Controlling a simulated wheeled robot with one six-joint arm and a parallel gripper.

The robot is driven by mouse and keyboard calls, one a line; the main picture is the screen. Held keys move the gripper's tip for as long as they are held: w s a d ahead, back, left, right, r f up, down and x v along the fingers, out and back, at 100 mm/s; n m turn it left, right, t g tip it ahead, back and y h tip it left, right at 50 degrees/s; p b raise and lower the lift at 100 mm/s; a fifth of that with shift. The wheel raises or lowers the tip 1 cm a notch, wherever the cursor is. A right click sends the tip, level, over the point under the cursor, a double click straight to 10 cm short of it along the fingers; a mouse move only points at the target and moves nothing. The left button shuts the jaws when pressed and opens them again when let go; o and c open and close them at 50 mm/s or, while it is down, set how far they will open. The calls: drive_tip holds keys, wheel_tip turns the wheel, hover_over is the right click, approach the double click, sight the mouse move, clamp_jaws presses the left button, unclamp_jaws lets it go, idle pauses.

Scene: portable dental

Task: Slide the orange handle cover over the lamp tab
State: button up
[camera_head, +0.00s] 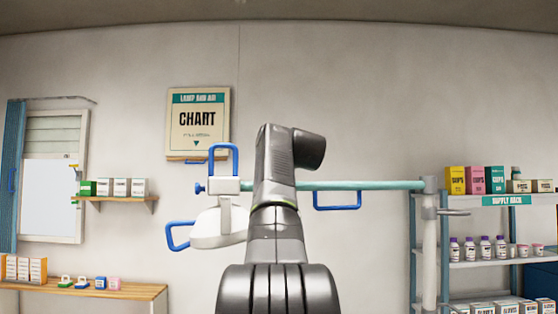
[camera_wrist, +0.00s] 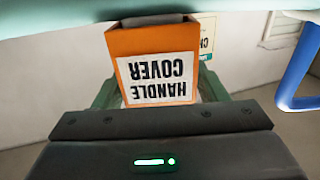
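The orange handle cover (camera_wrist: 180,40) is a box with a white label reading HANDLE COVER, upside down in the wrist view. My gripper (camera_wrist: 158,95) has a green finger on each side of the cover and appears shut on it. The lamp tab is not clearly visible. In the head view the white lamp head (camera_head: 211,232) hangs left of my arm, which hides my gripper and the cover.
A blue loop handle (camera_wrist: 300,70) is close at the right in the wrist view. In the head view a teal boom (camera_head: 370,185) runs right to a grey post (camera_head: 430,250). More blue loops (camera_head: 338,207) stick out around the lamp. Shelves (camera_head: 490,263) stand at the right.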

drive_tip(key=shift+o, duration=0.9)
drive_tip(key=b+v, duration=0.4)
drive_tip(key=v, duration=0.9)
drive_tip(key=shift+s, duration=0.35)
drive_tip(key=shift+w+d, duration=0.1)
drive_tip(key=p+x, duration=0.4)
drive_tip(key=x, duration=0.9)
drive_tip(key=shift+w, duration=0.3)
drive_tip(key=shift+r, duration=0.4)
drive_tip(key=shift+f, duration=0.1)
